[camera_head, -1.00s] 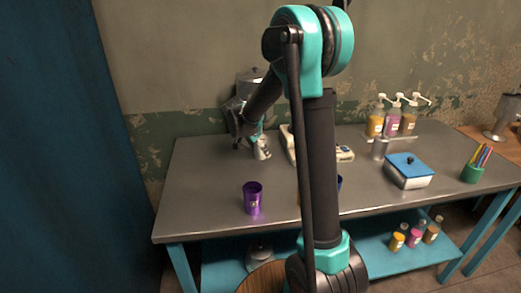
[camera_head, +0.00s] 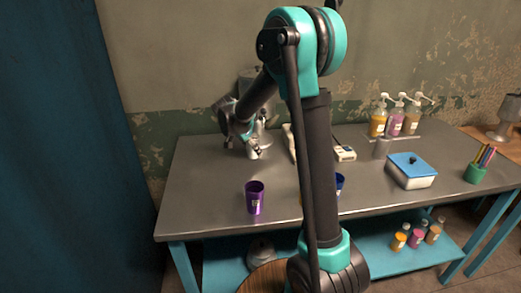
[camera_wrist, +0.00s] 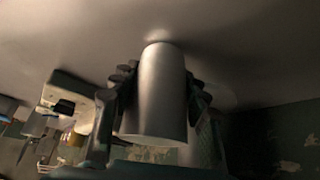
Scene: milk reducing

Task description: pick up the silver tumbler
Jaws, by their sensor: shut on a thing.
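The silver tumbler (camera_wrist: 158,95) is a plain, matt grey cup in the middle of the wrist view. My gripper (camera_wrist: 163,85) has one dark finger on each side of it, closed against its wall. The tumbler's far end is at or very close to the grey tabletop; I cannot tell whether it touches. In the head view my gripper (camera_head: 246,138) is low over the back left of the table, and the tumbler is mostly hidden there.
A purple cup (camera_head: 255,198) stands at the front left of the metal table (camera_head: 205,190). A blue cup (camera_head: 340,182) is partly behind my arm. A blue-lidded box (camera_head: 411,172), pump bottles (camera_head: 395,122) and a green pen holder (camera_head: 474,173) stand to the right. The front left is mostly clear.

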